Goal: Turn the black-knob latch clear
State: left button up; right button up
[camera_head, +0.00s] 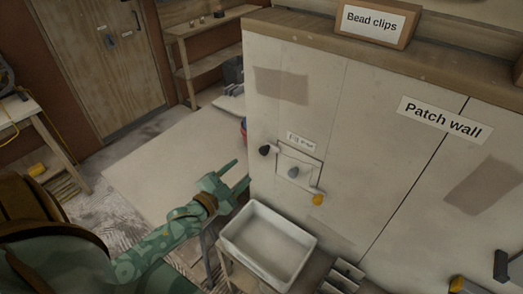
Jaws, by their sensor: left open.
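The black-knob latch (264,150) sits at the upper left corner of a small square hatch (299,164) in the pale wall. A grey knob (293,172) is in the middle of the hatch, and a yellow-knob latch (318,199) is at its lower right. My left gripper (240,176) is open and empty, left of the wall's edge and below the black knob, apart from it. A small label above the hatch is too blurred to read fully. My right gripper is not seen.
A white tub (233,238) stands below the hatch. A "Patch wall" sign (444,119) is on the wall, and a "Bead clips" box (371,22) is on the top ledge. Dark and yellow items lie at lower right. Open floor lies behind my left arm.

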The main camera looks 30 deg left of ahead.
aim_at(262, 153)
pick_arm(q)
jog(key=w, duration=0.7)
jog(key=w+d, duration=0.1)
jog(key=w, duration=0.3)
jog(key=shift+w, duration=0.25)
jog(key=c, duration=1)
